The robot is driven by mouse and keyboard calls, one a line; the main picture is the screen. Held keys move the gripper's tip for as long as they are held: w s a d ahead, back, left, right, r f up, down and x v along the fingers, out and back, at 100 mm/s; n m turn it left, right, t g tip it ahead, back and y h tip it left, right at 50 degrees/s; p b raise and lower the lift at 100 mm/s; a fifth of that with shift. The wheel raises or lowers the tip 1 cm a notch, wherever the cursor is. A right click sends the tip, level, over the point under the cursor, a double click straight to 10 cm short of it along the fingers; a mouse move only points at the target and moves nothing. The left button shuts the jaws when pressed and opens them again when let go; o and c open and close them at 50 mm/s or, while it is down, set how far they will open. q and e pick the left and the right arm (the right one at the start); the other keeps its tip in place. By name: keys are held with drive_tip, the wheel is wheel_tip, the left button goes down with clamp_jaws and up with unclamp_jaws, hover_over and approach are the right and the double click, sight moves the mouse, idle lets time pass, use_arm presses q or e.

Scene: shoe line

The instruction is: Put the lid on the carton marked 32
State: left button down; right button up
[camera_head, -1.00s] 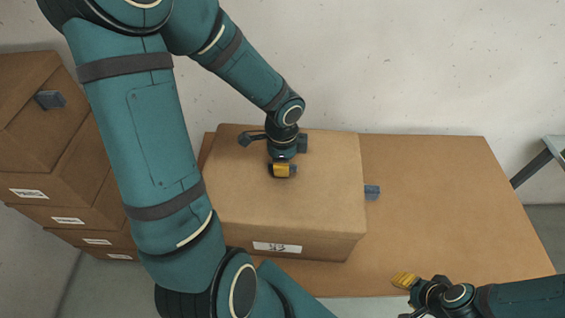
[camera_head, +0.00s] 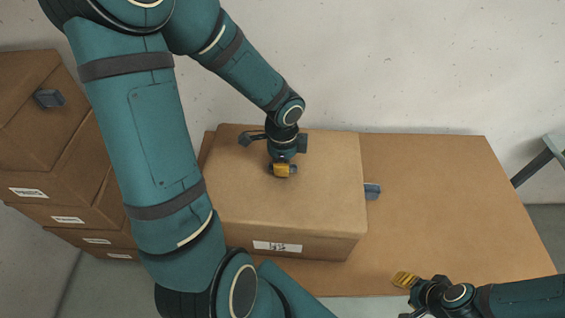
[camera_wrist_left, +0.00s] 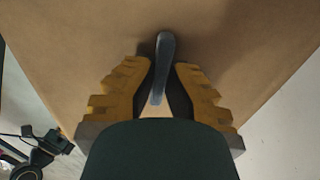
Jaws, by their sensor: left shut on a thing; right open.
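My left gripper (camera_head: 283,171) is shut on the blue-grey handle (camera_wrist_left: 165,60) of a brown cardboard lid (camera_head: 325,165). In the left wrist view its yellow fingers stand on either side of the handle. The lid covers the top of the brown carton (camera_head: 335,247) on the table. I cannot tell whether it sits fully down, since no clear seam shows. A white label (camera_head: 277,247) on the front bears a number too small to read surely. The carton's left side is hidden behind my arm. My right gripper (camera_head: 405,289) is open and empty near the table's front right.
The brown table (camera_head: 440,200) is clear to the right of the carton. A blue-grey tab (camera_head: 372,191) shows at the carton's right side. Labelled brown cartons (camera_head: 50,215) are stacked at the left, the top one with a blue-grey handle (camera_head: 49,98). A grey frame (camera_head: 540,162) stands at far right.

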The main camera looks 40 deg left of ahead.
use_arm(q)
drive_tip(key=shift+f, duration=0.1)
idle(0.3)
drive_tip(key=c, duration=0.5)
unclamp_jaws()
drive_tip(key=shift+c, duration=0.2)
drive_tip(key=shift+r+p, duration=3.15)
drive_tip(key=shift+r, duration=0.45)
drive_tip(key=shift+f, duration=0.1)
